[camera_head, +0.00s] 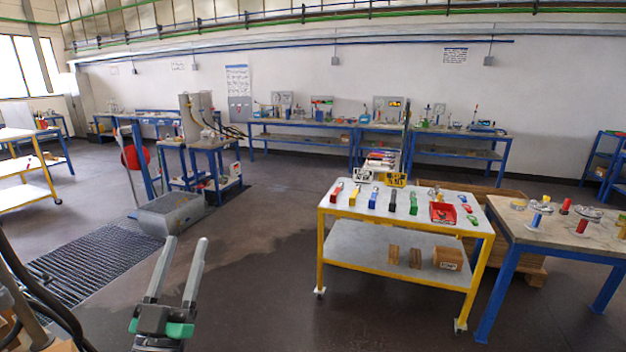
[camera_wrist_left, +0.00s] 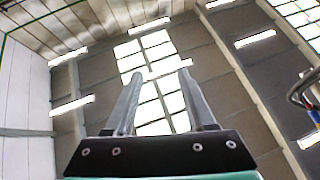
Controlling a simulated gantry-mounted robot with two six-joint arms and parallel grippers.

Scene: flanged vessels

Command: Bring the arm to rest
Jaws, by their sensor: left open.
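My left gripper (camera_head: 185,262) is at the lower left of the head view. Its two grey fingers point up and stand apart, with nothing between them. The gripper is clear of every table and object. My right gripper is not in either view.
A yellow-framed cart (camera_head: 345,215) with several coloured tools stands right of centre. A wooden-topped blue table (camera_head: 520,236) is at the far right. A grey bin (camera_head: 172,216) stands by a floor grating (camera_head: 90,262). The floor between the gripper and cart is clear.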

